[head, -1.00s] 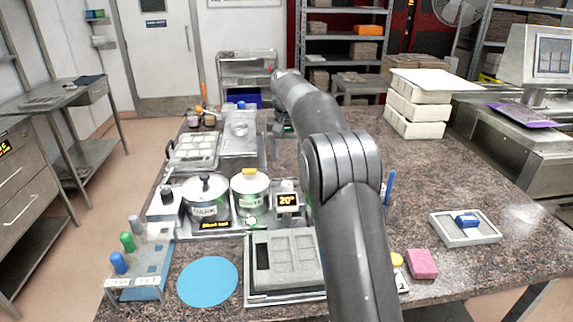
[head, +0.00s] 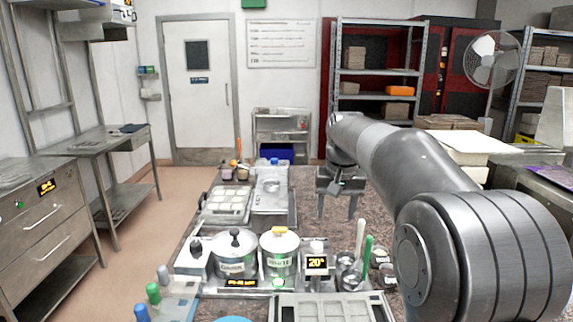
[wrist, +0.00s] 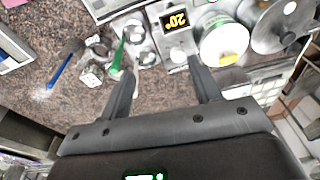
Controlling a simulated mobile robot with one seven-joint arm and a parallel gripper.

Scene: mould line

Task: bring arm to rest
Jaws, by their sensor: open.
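My gripper (head: 338,207) is at the far part of the granite table in the head view, pointing down with its two fingers spread. It is open and nothing is between the fingers. In the wrist view my gripper (wrist: 163,88) also shows open and empty above the speckled tabletop. My arm comes in from the right of the head view and bends at a large grey joint, hiding much of the table's right side.
Two lidded pots, one with a black knob (head: 235,252) and one with a yellow knob (head: 279,252), stand by a 20° display (head: 317,263). A green-handled tool (head: 367,255) stands to their right. White trays (head: 227,203) lie left of my gripper.

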